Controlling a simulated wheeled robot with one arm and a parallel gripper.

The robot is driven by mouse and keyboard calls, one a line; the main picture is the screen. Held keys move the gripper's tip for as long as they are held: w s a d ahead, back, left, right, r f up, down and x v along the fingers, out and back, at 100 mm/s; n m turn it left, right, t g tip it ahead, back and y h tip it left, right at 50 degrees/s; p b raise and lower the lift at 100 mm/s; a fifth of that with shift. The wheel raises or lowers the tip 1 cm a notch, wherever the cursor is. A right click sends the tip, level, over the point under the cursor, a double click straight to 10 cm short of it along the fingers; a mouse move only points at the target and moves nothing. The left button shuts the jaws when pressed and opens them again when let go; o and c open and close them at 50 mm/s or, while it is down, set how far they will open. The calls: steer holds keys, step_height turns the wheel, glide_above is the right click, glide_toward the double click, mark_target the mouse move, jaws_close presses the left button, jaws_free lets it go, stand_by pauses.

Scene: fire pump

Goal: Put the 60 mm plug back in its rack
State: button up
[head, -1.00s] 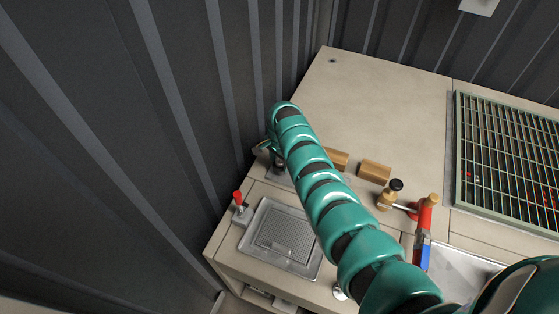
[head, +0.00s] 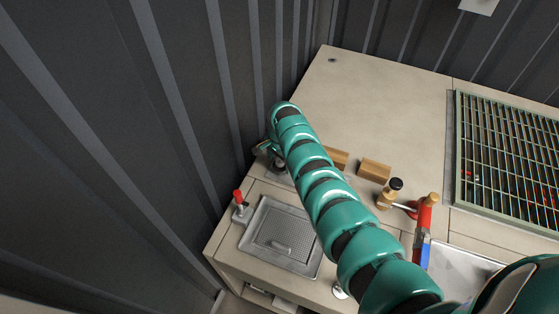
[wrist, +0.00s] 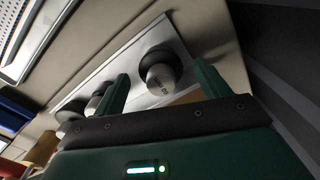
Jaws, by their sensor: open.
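In the wrist view the 60 mm plug (wrist: 160,72), a grey cylinder with a dark collar and small marking, stands at a pale rack plate (wrist: 128,58). My gripper (wrist: 163,84) is open, with one green finger on each side of the plug and visible gaps. Two similar grey plugs (wrist: 97,100) stand further left along the plate. How deep the 60 mm plug sits cannot be told. In the head view my teal arm reaches to the back left wall; its gripper is mostly hidden behind the arm there.
The corrugated wall (head: 130,130) is close left of my arm. The bench top (head: 380,100) behind is clear.

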mark_target(279, 161)
step_height(279, 161, up, 12)
steer(key=b, duration=0.1)
stand_by(0.6)
stand_by(0.5)
